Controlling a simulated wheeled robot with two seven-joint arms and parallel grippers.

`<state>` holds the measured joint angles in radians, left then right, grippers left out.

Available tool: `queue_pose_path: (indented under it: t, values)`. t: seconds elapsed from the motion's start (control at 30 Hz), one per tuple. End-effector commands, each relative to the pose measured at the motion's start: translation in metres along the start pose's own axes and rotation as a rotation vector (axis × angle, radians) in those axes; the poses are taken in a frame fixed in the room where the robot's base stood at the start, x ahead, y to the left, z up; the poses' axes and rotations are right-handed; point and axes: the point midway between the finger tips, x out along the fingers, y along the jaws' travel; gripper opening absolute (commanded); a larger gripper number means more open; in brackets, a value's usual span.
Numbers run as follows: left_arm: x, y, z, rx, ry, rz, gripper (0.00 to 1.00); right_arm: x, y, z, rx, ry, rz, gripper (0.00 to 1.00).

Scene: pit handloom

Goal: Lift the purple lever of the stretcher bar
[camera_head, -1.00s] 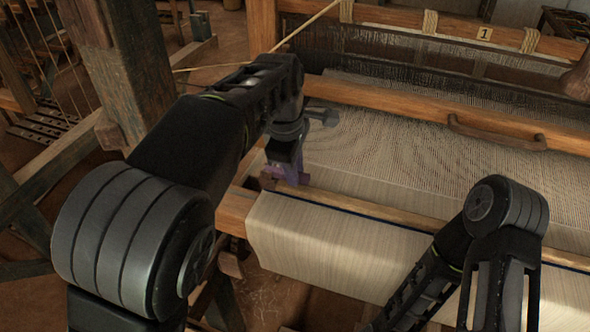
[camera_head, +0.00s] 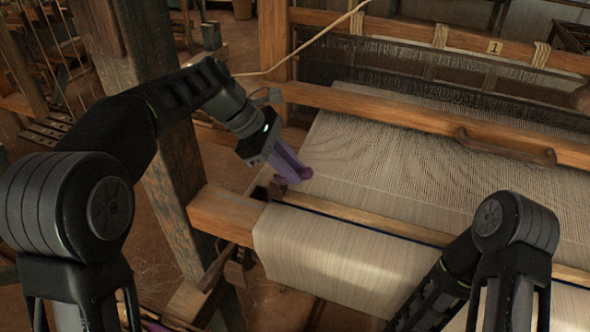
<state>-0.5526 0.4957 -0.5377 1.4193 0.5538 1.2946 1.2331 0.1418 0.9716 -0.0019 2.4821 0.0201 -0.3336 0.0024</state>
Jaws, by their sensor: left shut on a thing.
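The purple lever (camera_head: 292,168) shows at the left edge of the cloth, close to the left end of a long wooden bar (camera_head: 365,216) that lies across the woven cloth and looks like the stretcher bar. My left gripper (camera_head: 274,153) comes down on the lever from the upper left and is shut on it. The lever slants from the jaws down to the right, its rounded end clear of the jaws. The jaws hide part of the lever. My right arm crosses the lower right over the cloth; its gripper is out of the picture.
The front beam's wooden end (camera_head: 225,213) sticks out left of the cloth (camera_head: 330,258). A thick post (camera_head: 180,190) stands behind my left arm. A beam with a curved handle (camera_head: 505,148) spans the warp behind.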

Motion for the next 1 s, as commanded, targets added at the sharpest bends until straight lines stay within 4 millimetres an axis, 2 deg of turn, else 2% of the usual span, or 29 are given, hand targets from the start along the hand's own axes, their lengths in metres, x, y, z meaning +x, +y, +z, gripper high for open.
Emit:
queue_pose_path:
  t: [0.4, 0.43, 0.67, 1.0]
  values:
    - [0.0, -0.0004, -0.0004, -0.002, -0.011, -0.002, 0.0, 0.0001, 0.0, -0.0001, 0.0, 0.0, 0.0, 0.0]
    - [0.0, -0.0004, -0.0005, -0.002, -0.011, -0.002, 0.2, 0.0001, 0.0, -0.0001, 0.0, 0.0, 0.0, 0.0]
    - [0.0, -0.0002, -0.0004, -0.002, -0.011, -0.002, 0.39, 0.0001, 0.0, 0.0, 0.0, 0.0, 0.0, 0.0]
    - [-0.0003, -0.0001, -0.0004, -0.002, -0.011, -0.001, 0.4, 0.0, 0.0, -0.0001, 0.0, 0.0, 0.0, 0.0]
